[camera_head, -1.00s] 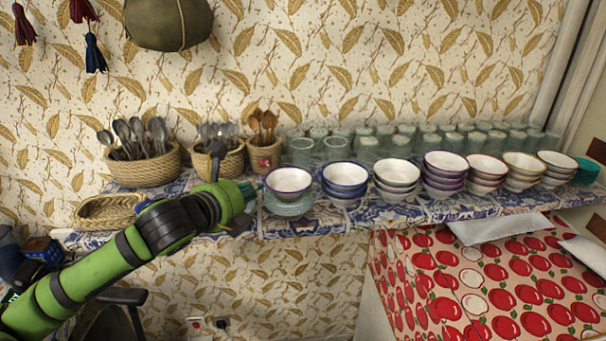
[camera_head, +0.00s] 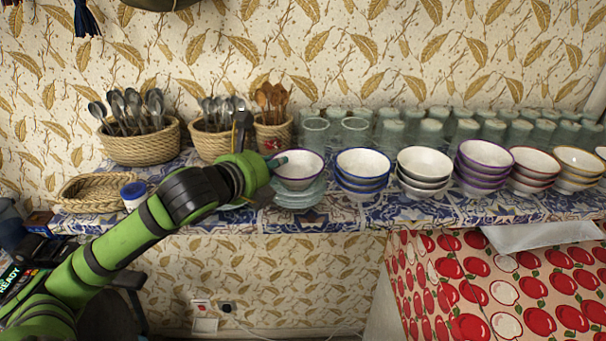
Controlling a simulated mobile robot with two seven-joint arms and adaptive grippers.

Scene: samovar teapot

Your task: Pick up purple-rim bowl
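A purple-rim bowl (camera_head: 299,167), white inside, sits upright on a stack of pale glass saucers (camera_head: 298,195) on the shelf. A stack of purple-rim bowls (camera_head: 484,165) stands further right. My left gripper (camera_head: 274,162) is at the left side of the single purple-rim bowl, very near its rim; I cannot tell whether it touches. Its fingers are small and partly hidden by my green arm, so I cannot tell whether it is open or shut. The bowl still rests on the saucers. My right gripper is not in view.
Blue-rim bowls (camera_head: 362,170) and other bowl stacks stand in a row to the right. Glasses (camera_head: 355,132) line the back by the wall. Baskets of spoons (camera_head: 140,142) stand behind my arm. An empty wicker tray (camera_head: 95,192) and a blue-white jar (camera_head: 134,194) are at left.

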